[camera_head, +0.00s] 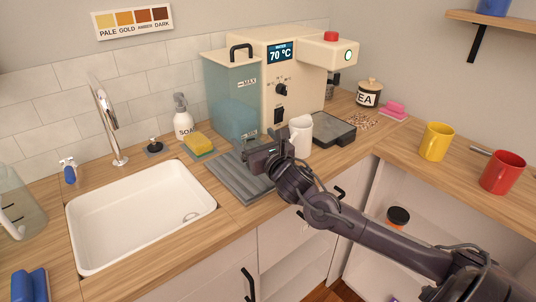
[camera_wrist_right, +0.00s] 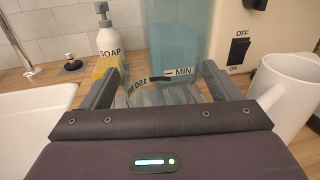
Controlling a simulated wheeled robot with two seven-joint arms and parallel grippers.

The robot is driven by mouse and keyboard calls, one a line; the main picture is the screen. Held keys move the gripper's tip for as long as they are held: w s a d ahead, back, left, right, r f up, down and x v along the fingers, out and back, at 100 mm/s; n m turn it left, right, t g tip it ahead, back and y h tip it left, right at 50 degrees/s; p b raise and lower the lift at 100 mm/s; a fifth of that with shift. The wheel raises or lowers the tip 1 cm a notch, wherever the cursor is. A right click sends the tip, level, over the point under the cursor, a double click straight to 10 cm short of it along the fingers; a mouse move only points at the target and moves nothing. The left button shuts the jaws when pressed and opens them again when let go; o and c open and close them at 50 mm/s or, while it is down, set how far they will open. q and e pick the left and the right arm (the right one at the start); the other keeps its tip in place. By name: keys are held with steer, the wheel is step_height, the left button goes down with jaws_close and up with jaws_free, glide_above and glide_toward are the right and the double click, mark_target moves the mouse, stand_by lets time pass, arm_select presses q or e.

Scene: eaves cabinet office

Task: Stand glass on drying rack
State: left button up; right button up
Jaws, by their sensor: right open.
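The drying rack (camera_head: 232,179) is a grey ribbed mat on the counter, right of the sink. My right gripper (camera_head: 254,150) is over its back part, and its open fingers (camera_wrist_right: 160,86) point towards the teal water tank. Between the fingers, in the right wrist view, a faint clear shape that looks like the glass (camera_wrist_right: 160,96) shows against grey ribs. I cannot tell whether it touches the rack or a finger. In the head view the gripper and arm hide that spot, and the glass cannot be made out. My left gripper is not in view.
A white mug (camera_head: 300,136) stands close right of the gripper. The tank (camera_head: 232,96) and cream machine (camera_head: 283,75) stand behind. A soap bottle (camera_head: 183,119) and yellow sponge (camera_head: 199,144) are behind the rack's left. The white sink (camera_head: 140,220) is empty.

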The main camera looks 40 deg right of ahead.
steer(key=s, duration=0.4)
steer(key=shift+s+a+f+b, duration=0.15)
steer(key=shift+s+a+b, duration=0.15)
steer(key=shift+s+a, duration=0.1)
steer(key=s, duration=0.4)
steer(key=shift+a, duration=0.2)
steer(key=shift+s, duration=0.45)
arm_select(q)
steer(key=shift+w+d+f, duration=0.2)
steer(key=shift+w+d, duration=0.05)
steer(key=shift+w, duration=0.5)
arm_select(e)
steer(key=shift+s+a, duration=0.1)
steer(key=shift+s, duration=0.1)
